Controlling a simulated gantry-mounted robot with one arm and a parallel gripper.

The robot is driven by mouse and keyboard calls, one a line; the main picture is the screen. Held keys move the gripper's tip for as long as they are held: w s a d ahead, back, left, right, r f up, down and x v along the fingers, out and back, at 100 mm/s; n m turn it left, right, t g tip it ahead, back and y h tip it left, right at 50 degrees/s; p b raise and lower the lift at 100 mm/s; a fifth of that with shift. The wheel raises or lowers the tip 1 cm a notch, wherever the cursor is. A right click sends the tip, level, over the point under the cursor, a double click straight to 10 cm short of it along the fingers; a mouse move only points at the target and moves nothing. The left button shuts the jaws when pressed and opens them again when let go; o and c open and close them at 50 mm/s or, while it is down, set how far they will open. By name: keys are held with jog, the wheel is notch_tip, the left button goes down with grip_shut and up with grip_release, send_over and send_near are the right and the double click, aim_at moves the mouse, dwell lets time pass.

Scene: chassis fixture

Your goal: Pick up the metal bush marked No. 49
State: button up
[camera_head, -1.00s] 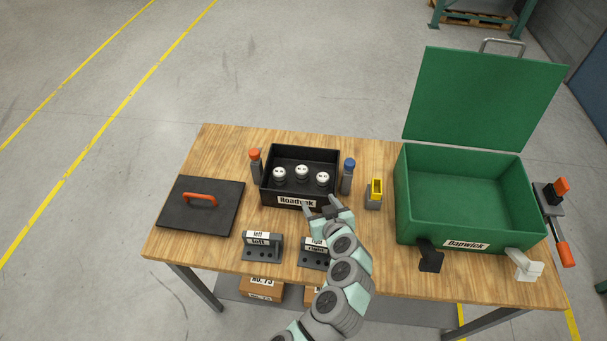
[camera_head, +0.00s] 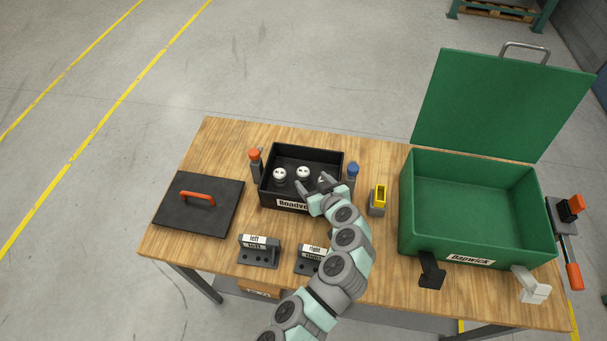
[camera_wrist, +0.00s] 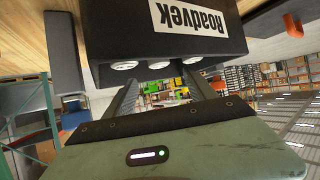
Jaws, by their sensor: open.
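Bushes with pale, marked tops stand in the black "Roadvek" box (camera_head: 268,195). In the head view the left bush (camera_head: 279,174) and the middle bush (camera_head: 303,172) show; the right one is largely hidden by my gripper. The wrist view, upside down, shows several round tops (camera_wrist: 124,66) in a row under the box's edge. I cannot read their numbers, so I cannot tell which is No. 49. My gripper (camera_head: 316,183) is open and empty, at the front right part of the box. Its two fingers (camera_wrist: 162,88) point toward the tops in the wrist view.
An orange-capped post (camera_head: 255,163) and a blue-capped post (camera_head: 352,175) flank the box. A yellow-topped block (camera_head: 379,197) stands to the right, then the open green "Dapwick" box (camera_head: 408,215). A black lid (camera_head: 180,217) lies left. Two labelled stands, left (camera_head: 259,253) and right (camera_head: 309,262), are in front.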

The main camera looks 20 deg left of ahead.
aim_at(304, 172)
jog(key=shift+p+x, duration=0.5)
jog(key=shift+x, duration=2.8)
jog(key=shift+d, duration=0.1)
grip_shut()
